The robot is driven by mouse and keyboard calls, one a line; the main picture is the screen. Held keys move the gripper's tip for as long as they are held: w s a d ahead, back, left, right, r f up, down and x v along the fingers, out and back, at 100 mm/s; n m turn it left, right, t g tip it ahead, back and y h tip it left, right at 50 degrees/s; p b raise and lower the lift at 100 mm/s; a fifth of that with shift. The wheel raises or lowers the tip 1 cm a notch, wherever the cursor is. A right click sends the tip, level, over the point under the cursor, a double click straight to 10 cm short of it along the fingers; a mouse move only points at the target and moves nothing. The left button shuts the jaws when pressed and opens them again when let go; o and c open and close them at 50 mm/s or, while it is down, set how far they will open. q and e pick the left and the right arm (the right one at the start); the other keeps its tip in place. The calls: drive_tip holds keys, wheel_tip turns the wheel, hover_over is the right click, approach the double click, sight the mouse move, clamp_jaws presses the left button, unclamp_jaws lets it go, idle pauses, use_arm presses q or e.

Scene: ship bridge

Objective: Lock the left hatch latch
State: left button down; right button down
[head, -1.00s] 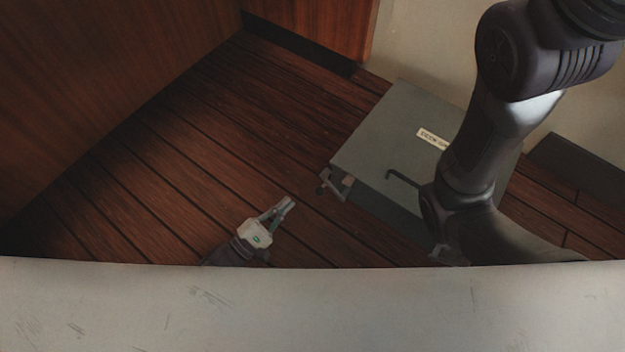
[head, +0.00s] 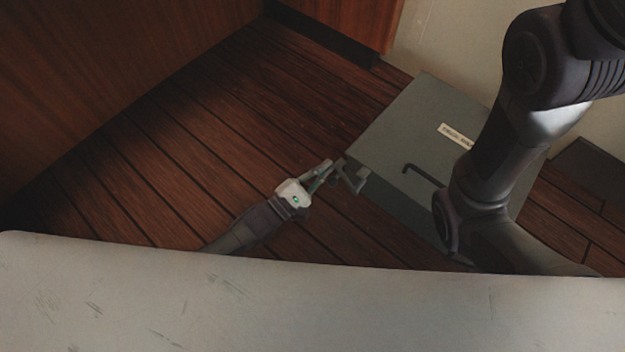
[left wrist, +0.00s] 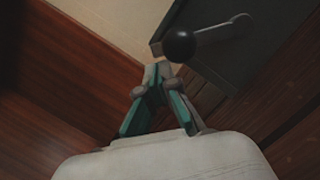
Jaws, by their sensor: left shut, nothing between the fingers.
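The hatch is a low grey-green box with a flat lid (head: 410,125), a pale label and a dark bent handle. The left hatch latch (head: 352,180) sits at its left corner in the head view. In the left wrist view the latch shows as a dark ball knob (left wrist: 180,46) on a grey lever (left wrist: 222,29). My left gripper (head: 326,166) is shut and empty, its tips close beside the latch. In the left wrist view its tips (left wrist: 158,72) lie just below the knob; I cannot tell whether they touch. My right gripper is out of view.
My right arm crosses the right side of the head view and hides part of the hatch. Wood panels (head: 110,60) stand at the left and a pale wall (head: 450,40) behind the hatch. The plank floor (head: 240,110) left of the hatch is clear.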

use_arm(q)
drive_tip(key=shift+w+d+r, duration=0.1)
drive_tip(key=shift+w+d, duration=0.1)
idle(0.3)
